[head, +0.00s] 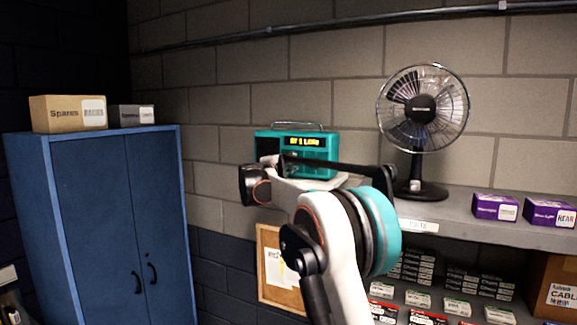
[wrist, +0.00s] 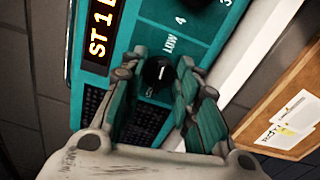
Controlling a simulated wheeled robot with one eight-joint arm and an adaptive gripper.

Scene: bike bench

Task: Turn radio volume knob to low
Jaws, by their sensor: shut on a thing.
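The teal radio (head: 327,152) stands against the block wall at the left end of the shelf, its lit display facing me. My arm hides its lower front in the head view. In the wrist view the radio (wrist: 215,30) appears turned on its side, with part of the display, a dark speaker grille and the printed label LOW. The black volume knob (wrist: 158,72) sits beside LOW, its light pointer mark visible. My gripper (wrist: 156,78) has a finger on each side of the knob and is shut on it. The fingertip contact is partly hidden.
Two purple boxes (head: 495,206) are farther right. A blue cabinet (head: 100,215) stands left. A corkboard (head: 270,265) hangs below the radio.

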